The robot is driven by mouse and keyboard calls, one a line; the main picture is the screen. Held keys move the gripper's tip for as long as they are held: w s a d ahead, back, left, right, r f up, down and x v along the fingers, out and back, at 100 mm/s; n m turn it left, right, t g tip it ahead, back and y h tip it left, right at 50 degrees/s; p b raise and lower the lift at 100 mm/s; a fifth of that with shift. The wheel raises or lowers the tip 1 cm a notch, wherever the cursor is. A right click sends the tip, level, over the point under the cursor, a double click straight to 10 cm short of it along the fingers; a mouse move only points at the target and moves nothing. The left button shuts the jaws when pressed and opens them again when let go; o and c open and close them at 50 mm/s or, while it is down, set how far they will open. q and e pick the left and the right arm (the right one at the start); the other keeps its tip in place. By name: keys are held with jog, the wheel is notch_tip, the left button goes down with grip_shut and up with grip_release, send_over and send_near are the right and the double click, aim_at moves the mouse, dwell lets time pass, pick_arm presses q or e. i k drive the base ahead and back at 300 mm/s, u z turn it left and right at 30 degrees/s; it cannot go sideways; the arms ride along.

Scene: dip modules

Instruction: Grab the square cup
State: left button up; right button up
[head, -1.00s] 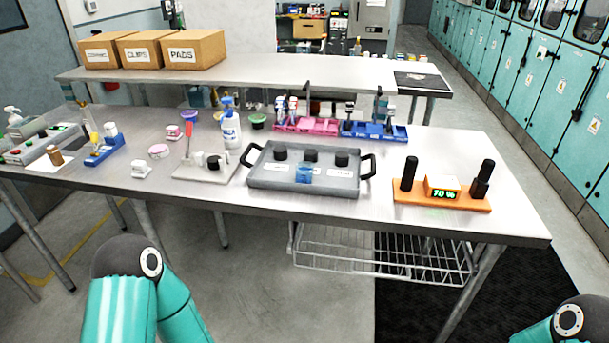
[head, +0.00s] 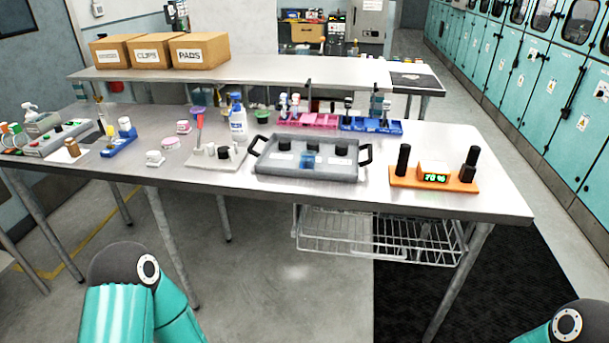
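A small translucent blue cup (head: 310,161), which looks square, stands in the grey tray (head: 268,168) on the steel table. Several black round pieces and white labels are around it in the tray. It is too small to tell its exact shape or whether anything is in it. Neither of my grippers shows in the head view. Only teal upper links of my arms show at the bottom left and bottom right corners, well short of the table.
The steel table (head: 225,184) holds an orange stand (head: 410,182) with black posts, a white spray bottle (head: 237,118), pink (head: 318,121) and blue (head: 362,125) racks, and clutter at left. A wire basket (head: 385,235) hangs below. The floor in front is clear.

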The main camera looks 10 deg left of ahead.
aim_at(307, 159)
jog(key=k, duration=0.95)
jog(key=u, duration=0.4)
jog(key=i, duration=0.75)
jog(key=u, duration=0.65)
jog(key=i, duration=0.95)
jog(key=z, duration=0.3)
